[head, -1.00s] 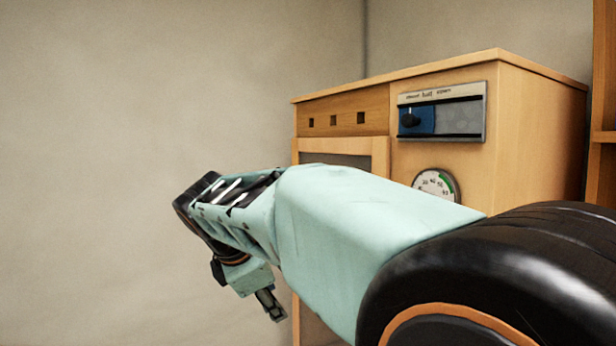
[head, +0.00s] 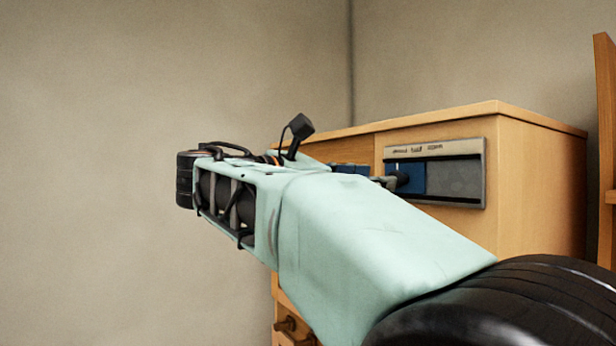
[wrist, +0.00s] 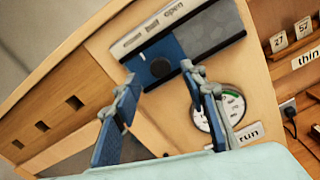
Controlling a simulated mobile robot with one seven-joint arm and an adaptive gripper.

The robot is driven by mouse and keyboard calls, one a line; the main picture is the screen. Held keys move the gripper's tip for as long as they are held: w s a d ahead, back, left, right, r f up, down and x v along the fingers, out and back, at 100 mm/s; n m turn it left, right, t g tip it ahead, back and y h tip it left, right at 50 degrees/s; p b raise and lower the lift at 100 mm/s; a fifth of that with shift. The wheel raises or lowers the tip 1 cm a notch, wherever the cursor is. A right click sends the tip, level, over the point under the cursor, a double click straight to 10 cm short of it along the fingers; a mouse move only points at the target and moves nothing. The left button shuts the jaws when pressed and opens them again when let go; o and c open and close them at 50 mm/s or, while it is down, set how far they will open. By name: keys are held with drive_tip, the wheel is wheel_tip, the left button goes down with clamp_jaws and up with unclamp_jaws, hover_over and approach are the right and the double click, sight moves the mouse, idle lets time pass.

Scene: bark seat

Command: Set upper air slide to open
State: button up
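The upper air slide is a grey panel (head: 458,180) on the upper right of the wooden cabinet front, labelled closed, half, open. Its blue plate (head: 418,178) sits at the left end of the track, under the closed label, and bears a black knob (head: 402,178). In the wrist view the blue plate (wrist: 148,60) and round knob (wrist: 160,68) show ahead, between and just beyond my fingertips. My gripper (wrist: 161,77) is open, with blue fingers spread to either side of the knob. Contact cannot be told. In the head view my arm hides most of the gripper.
A round dial (wrist: 228,108) sits below the slide, near the right finger, with a "run" label (wrist: 234,136) beneath. Square holes (wrist: 73,103) line the cabinet front at left. Number tags (wrist: 290,35) and a socket (wrist: 290,112) are at right.

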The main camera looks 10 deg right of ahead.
drive_tip(key=x, duration=0.6)
drive_tip(key=shift+w+d+p, duration=0.1)
drive_tip(key=shift+d+p, duration=0.15)
drive_tip(key=shift+p, duration=0.05)
drive_tip(key=shift+c, duration=0.2)
clamp_jaws()
